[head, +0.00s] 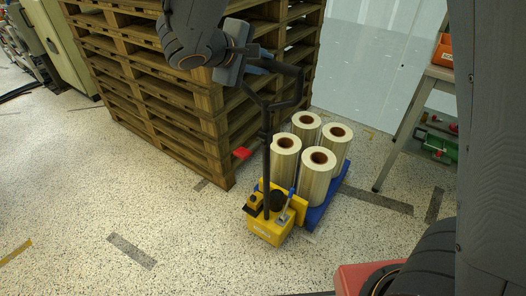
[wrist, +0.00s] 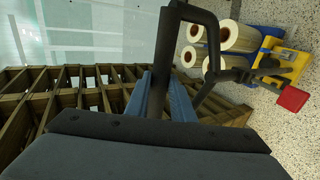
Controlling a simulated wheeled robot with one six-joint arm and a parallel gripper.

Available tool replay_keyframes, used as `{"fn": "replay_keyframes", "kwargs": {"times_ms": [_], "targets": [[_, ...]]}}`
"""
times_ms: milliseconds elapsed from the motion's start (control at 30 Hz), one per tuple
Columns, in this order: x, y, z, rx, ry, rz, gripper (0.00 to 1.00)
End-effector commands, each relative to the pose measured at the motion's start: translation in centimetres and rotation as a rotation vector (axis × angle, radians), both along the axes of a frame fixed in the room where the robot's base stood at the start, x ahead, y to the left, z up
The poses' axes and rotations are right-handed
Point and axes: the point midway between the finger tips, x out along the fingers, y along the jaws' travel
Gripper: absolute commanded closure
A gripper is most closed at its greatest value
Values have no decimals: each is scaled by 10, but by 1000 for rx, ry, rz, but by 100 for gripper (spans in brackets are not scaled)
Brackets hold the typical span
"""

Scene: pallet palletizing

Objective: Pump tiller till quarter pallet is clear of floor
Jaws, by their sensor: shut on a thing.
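A yellow pallet truck (head: 268,225) stands on the speckled floor with its black tiller (head: 267,150) raised upright. Its blue quarter pallet (head: 316,214) carries several upright cream rolls with brown cores (head: 317,172). My gripper (head: 250,62) is at the top of the tiller, shut on its handle loop. In the wrist view the tiller handle (wrist: 163,60) runs between the blue finger pads, and the yellow truck body (wrist: 289,65) is at the upper right. The gap between the pallet's underside and the floor is too small to tell.
A tall stack of wooden pallets (head: 165,95) stands close behind and left of the truck. A grey table frame (head: 405,130) with an orange bin (head: 445,50) is at the right. A red piece (head: 242,153) shows beside the stack. Floor at the front left is clear.

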Motion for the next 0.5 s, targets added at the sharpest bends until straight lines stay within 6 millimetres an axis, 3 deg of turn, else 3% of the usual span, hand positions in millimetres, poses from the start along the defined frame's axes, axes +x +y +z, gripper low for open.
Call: {"fn": "replay_keyframes", "kwargs": {"times_ms": [500], "targets": [[-52,40,-12,0,6,3,96]]}}
